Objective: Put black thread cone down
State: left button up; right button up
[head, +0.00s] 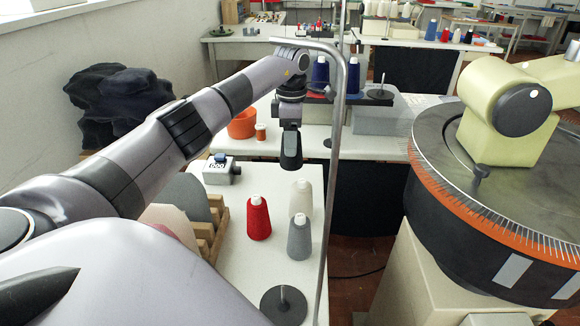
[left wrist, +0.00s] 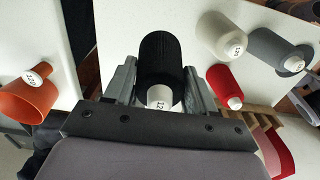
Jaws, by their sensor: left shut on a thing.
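The black thread cone (head: 291,152) hangs upright under my left gripper (head: 290,126), over the far part of the white table (head: 250,181). In the left wrist view the black cone (left wrist: 160,60) sits between the two grey fingers of the left gripper (left wrist: 158,78), its white labelled tip toward the camera. The fingers are shut on it. I cannot tell whether its base touches the table. A red cone (head: 258,218), a cream cone (head: 303,198) and a grey cone (head: 299,238) stand nearer on this table. My right gripper is not in view.
A thin metal pole (head: 336,140) rises along the table's right edge. A counter box (head: 222,169) and wooden rack (head: 213,235) stand left. A black spindle disc (head: 283,307) lies in front. Blue cones (head: 320,74) stand behind. A round machine (head: 500,190) is right.

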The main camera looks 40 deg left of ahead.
aim_at(291, 166)
pick_arm(q)
notch_tip(291, 166, down, 8)
jog(key=shift+f, duration=0.1)
dwell(0.4)
jog(key=o, duration=0.7)
jog(key=shift+f, duration=0.15)
jog(key=o, duration=0.4)
